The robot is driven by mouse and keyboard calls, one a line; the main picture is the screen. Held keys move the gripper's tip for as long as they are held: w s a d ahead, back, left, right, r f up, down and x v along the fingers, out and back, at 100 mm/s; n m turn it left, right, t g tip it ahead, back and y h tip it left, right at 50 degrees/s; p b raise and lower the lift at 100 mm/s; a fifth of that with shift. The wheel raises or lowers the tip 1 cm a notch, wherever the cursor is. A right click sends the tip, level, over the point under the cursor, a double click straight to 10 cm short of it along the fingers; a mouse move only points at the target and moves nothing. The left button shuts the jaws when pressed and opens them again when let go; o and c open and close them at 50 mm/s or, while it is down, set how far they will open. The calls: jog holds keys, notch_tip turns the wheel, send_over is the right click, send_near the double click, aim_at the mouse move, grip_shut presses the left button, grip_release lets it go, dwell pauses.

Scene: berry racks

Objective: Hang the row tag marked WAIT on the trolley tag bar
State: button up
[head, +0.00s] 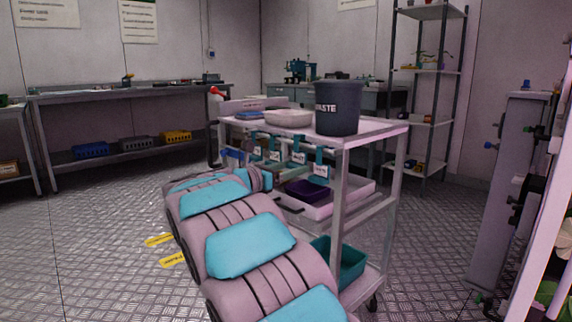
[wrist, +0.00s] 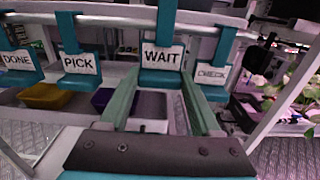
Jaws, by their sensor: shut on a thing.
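The WAIT tag (wrist: 162,57) is a white plate with black letters on a teal hanger, in the middle of the wrist view. My gripper (wrist: 160,78) is shut on it, one green finger at each side of its lower part. The tag is upright, and its teal strap rises in front of the pale tag bar (wrist: 110,18). The top of the strap is cut off by the frame, so I cannot tell whether it rests on the bar. In the head view my arm hides my gripper.
The DONE tag (wrist: 17,60) and PICK tag (wrist: 81,63) are to the left, the CHECK tag (wrist: 211,73) close to the right. A plant (wrist: 290,85) shows at far right.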

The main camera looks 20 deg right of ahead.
jog(key=shift+d+r, duration=0.2)
jog(key=shift+d, duration=0.2)
jog(key=shift+w+d+f, duration=0.15)
jog(key=shift+f, duration=0.1)
jog(key=shift+f+b, duration=0.65)
jog(key=shift+b, duration=0.35)
jog(key=o, duration=1.3)
jog(key=shift+o, duration=0.2)
